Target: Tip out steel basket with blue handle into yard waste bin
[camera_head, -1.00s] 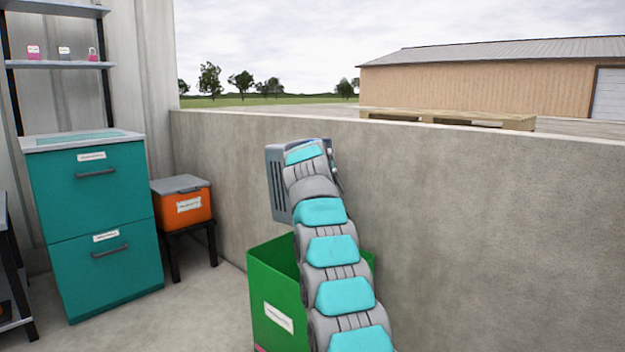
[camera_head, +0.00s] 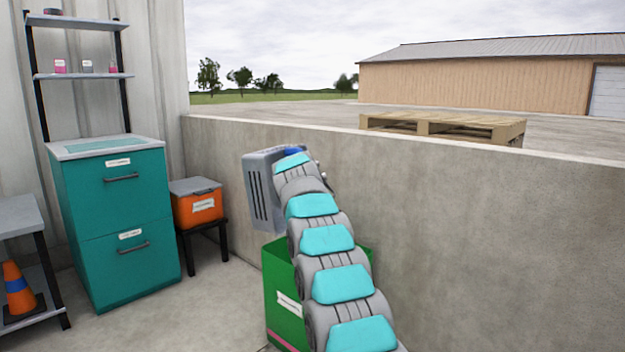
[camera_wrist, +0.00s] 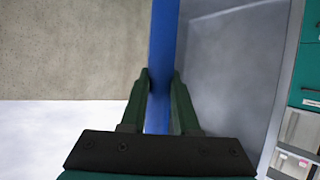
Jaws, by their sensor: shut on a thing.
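The steel basket (camera_head: 260,195), grey with dark slots in its side, is held up in the air above the green bin (camera_head: 283,305). In the wrist view my gripper (camera_wrist: 161,80) is shut on its blue handle (camera_wrist: 163,40), with a smooth grey basket face (camera_wrist: 232,65) to the right. A bit of the blue handle also shows in the head view (camera_head: 293,151). The wrist view has the wall above the sky, so my gripper is turned over. The basket's contents are not visible. My arm covers much of the bin; its label is too small to read.
A concrete wall (camera_head: 450,225) runs behind the bin, with a pallet (camera_head: 445,125) beyond it. To the left stand an orange box (camera_head: 198,208) on a black stool, a teal cabinet (camera_head: 118,225) and a shelf with a traffic cone (camera_head: 17,288).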

